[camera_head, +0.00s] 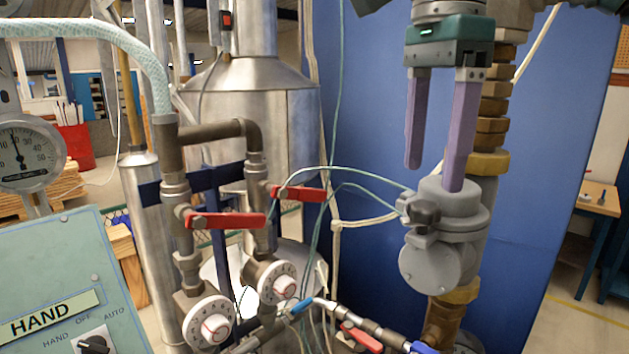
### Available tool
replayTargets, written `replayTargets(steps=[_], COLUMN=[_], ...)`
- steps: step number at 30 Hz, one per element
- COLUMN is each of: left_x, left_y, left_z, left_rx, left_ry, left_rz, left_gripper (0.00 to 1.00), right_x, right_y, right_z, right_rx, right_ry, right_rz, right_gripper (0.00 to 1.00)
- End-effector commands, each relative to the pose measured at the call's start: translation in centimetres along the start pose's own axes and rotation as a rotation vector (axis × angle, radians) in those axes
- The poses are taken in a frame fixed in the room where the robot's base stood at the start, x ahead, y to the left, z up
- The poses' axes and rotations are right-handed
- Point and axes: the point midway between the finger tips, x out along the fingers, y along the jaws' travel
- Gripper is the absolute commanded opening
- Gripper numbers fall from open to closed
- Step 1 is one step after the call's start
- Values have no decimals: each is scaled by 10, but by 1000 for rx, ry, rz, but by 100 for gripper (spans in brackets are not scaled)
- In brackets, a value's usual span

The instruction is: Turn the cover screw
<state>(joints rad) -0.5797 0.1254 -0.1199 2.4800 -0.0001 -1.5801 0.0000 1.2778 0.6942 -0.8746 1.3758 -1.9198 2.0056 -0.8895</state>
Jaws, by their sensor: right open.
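A grey round meter housing (453,210) sits on the brass pipe line at the right. A dark knob-like screw (422,211) with lobes sticks out at the left side of its cover, beside the thin cables that run to the housing. My right gripper (434,178) comes down from the top, with two purple fingers spread apart. One finger hangs free left of the housing, above the dark screw. The other finger's tip overlaps the housing's top in the picture; I cannot tell whether they touch. Nothing is between the fingers. My left gripper does not show.
Brass fittings (490,125) stand right behind the gripper. Two red-handled valves (228,220), white dials (208,321) and thin cables fill the middle. A pressure gauge (25,155) and a HAND panel (60,290) are at the left. A blue panel (375,120) stands behind.

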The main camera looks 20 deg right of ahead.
Motion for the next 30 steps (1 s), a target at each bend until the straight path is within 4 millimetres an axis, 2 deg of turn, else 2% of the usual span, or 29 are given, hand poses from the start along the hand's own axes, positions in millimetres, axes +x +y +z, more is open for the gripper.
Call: replayTargets(steps=[3,9,20,30], left_x=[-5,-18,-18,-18], left_y=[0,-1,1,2], left_z=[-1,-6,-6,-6], left_rx=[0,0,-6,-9], left_ry=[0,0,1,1], left_rz=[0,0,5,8], left_gripper=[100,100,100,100], right_x=[17,35,42,42], right_y=[1,1,0,0], right_z=[0,0,0,0], right_rx=[0,-1,0,0], right_ry=[-1,-1,-1,-1], right_rz=[5,3,0,0], right_gripper=[72,72,71,33])
